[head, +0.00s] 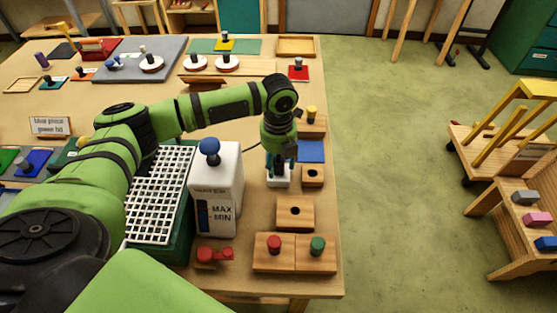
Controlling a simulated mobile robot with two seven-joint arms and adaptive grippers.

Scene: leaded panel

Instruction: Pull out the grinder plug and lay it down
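My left gripper (279,164) points straight down over a small white block (279,181), which looks like the socket, near the table's right edge. Its fingers are at the top of the block. The grinder plug cannot be made out; the gripper covers that spot. A thin dark cord (252,146) runs toward the gripper from the left. The white tank marked MAX and MIN (216,190), with a blue knob (209,150), stands left of the gripper beside a white grid (160,195), likely the grinder. My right gripper is out of view.
A wooden block (295,212) and a board with red and green knobs (295,254) are nearer. The table's right edge is close; open floor (390,180) lies beyond.

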